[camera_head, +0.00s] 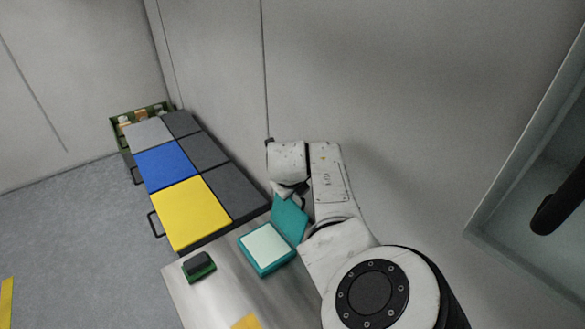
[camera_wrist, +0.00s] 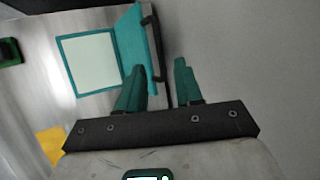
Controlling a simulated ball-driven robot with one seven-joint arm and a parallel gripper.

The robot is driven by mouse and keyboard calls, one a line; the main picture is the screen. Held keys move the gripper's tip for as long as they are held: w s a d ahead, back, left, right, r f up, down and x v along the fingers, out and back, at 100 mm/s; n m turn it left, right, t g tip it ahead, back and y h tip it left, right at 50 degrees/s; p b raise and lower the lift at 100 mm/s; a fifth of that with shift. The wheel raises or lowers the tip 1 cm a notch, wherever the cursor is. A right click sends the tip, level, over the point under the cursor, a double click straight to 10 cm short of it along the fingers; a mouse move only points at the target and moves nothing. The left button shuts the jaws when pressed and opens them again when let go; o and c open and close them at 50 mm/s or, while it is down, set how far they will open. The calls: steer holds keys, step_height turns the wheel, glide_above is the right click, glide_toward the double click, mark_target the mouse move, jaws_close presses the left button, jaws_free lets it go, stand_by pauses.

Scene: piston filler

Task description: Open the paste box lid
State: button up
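The teal paste box (camera_head: 262,265) stands on the metal table with pale paste inside. Its teal lid (camera_head: 290,218) is raised, standing tilted up on the side near the wall. In the wrist view the box (camera_wrist: 68,84) lies ahead and to the left, and the lid (camera_wrist: 131,42) shows a dark handle (camera_wrist: 155,45) on its outer side. My gripper (camera_wrist: 160,67) has its two teal fingers apart, close to the lid's lower end in the picture. Whether a finger touches the lid or handle I cannot tell. In the head view my arm mostly hides the fingers.
A green and black block (camera_head: 199,266) lies left of the box. A yellow item (camera_head: 246,322) is at the table's front. Yellow (camera_head: 188,212), blue (camera_head: 166,166) and grey panels with side handles lie beyond. A green crate (camera_head: 118,131) stands farther back. The wall is close on the right.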

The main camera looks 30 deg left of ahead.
steer(key=p+v, duration=0.5)
steer(key=p, duration=0.6)
steer(key=shift+r, duration=0.3)
steer(key=shift+s+p, duration=0.1)
steer(key=shift+p, duration=0.2)
